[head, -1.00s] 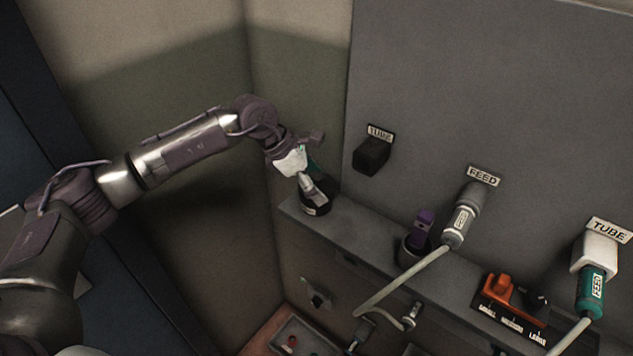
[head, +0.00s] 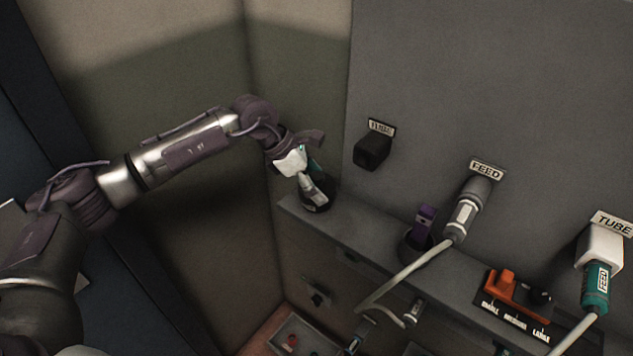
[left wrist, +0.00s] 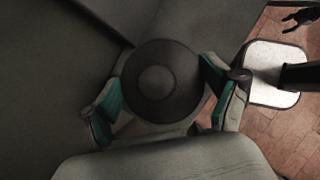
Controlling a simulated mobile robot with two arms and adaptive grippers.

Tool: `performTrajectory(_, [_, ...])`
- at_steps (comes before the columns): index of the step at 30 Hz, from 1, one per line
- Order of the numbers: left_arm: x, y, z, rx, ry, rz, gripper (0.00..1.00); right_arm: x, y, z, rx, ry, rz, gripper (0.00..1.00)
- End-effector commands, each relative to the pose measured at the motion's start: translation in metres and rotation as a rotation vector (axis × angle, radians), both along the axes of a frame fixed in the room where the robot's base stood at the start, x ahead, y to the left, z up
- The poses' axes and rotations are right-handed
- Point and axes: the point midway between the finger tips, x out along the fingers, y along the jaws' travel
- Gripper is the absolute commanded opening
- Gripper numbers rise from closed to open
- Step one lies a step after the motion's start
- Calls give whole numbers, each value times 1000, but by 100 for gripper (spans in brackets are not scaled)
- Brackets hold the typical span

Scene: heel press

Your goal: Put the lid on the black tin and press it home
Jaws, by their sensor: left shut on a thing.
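My left gripper (head: 309,184) points down at the left end of the grey ledge, over the black tin (head: 317,207). In the left wrist view, a dark round lid (left wrist: 157,82) with a smaller raised circle in its middle lies between the two teal-padded fingers of the left gripper (left wrist: 162,95). The gripper is shut on the lid. The tin's body is hidden below the lid in that view, so I cannot tell whether the lid is fully seated. A small dark clawed shape at the top right there may be my right gripper (left wrist: 299,17); its jaws are unclear.
The back wall panel (head: 450,80) carries a black socket (head: 372,151), a grey FEED connector (head: 467,213) and a white TUBE socket (head: 599,246). A hose hangs in front.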

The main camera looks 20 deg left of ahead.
Motion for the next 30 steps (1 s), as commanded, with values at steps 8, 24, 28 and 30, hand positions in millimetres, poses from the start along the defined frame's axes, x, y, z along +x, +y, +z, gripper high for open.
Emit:
performTrajectory(8, [0, 0, -1, 1, 1, -1, 68, 0, 0, 0, 0, 0, 0, 53])
performTrajectory(24, [-1, 0, -3, 1, 2, -1, 68, 0, 2, -5, 2, -1, -1, 53])
performTrajectory(28, [-1, 0, -3, 2, 3, -1, 68, 0, 2, -5, 3, 0, -1, 53])
performTrajectory(30, [-1, 0, -3, 3, 4, -2, 68, 0, 2, -5, 3, 0, -1, 53])
